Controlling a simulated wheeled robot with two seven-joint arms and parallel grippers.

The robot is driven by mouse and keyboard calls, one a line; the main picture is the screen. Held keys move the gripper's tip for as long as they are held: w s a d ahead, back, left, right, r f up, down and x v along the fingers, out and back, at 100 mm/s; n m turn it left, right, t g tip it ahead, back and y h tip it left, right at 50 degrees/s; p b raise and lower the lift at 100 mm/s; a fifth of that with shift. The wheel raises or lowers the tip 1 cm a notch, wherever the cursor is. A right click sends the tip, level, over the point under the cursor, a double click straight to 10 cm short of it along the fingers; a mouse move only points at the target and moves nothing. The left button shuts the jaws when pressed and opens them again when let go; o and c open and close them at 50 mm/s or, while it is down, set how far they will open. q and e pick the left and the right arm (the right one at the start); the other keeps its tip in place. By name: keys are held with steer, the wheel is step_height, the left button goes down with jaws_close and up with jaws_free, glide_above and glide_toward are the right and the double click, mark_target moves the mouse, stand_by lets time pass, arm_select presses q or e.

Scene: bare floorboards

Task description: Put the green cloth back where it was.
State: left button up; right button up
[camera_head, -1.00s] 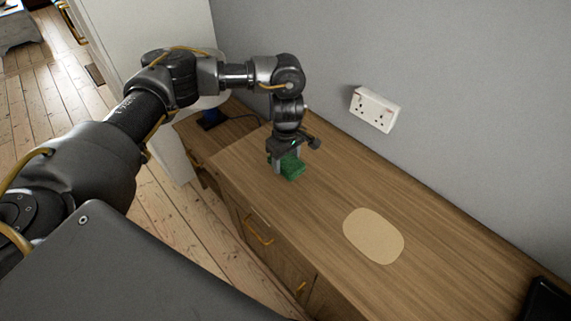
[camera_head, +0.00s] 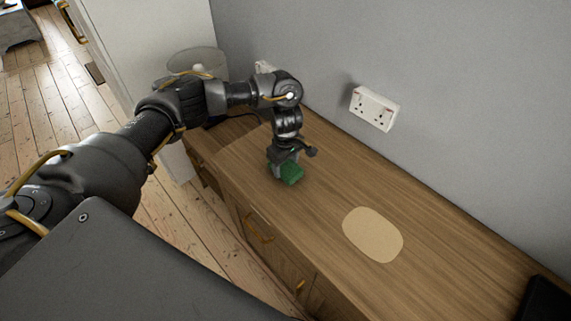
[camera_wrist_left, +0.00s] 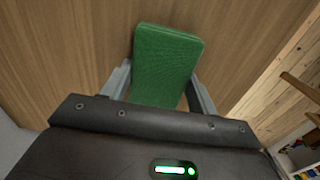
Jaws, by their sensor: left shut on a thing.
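The green cloth (camera_head: 292,174) is a small folded block at the far left part of the wooden cabinet top. My left gripper (camera_head: 281,170) points down and is shut on it. In the left wrist view the cloth (camera_wrist_left: 167,62) shows between the two fingers of the gripper (camera_wrist_left: 160,88), its far end sticking out past them. Whether the cloth touches the wood or hangs just above it, I cannot tell. A pale tan oval patch (camera_head: 373,235) lies bare on the cabinet top, nearer and to the right of the cloth. My right gripper is not in view.
The cabinet top (camera_head: 325,185) is mostly clear. A grey wall with a white double socket (camera_head: 375,108) runs behind it. A dark object (camera_head: 545,302) lies at the near right. A lamp-like shade (camera_head: 197,61) stands at the far left beyond the arm.

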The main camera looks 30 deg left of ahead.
mark_target(285, 166)
arm_select(q)
steer(key=shift+f, duration=0.2)
steer(key=o, duration=0.9)
steer(key=shift+r, duration=0.1)
steer(key=shift+o, duration=0.2)
steer(key=shift+r, duration=0.45)
step_height(285, 166, up, 11)
steer(key=shift+r, duration=0.2)
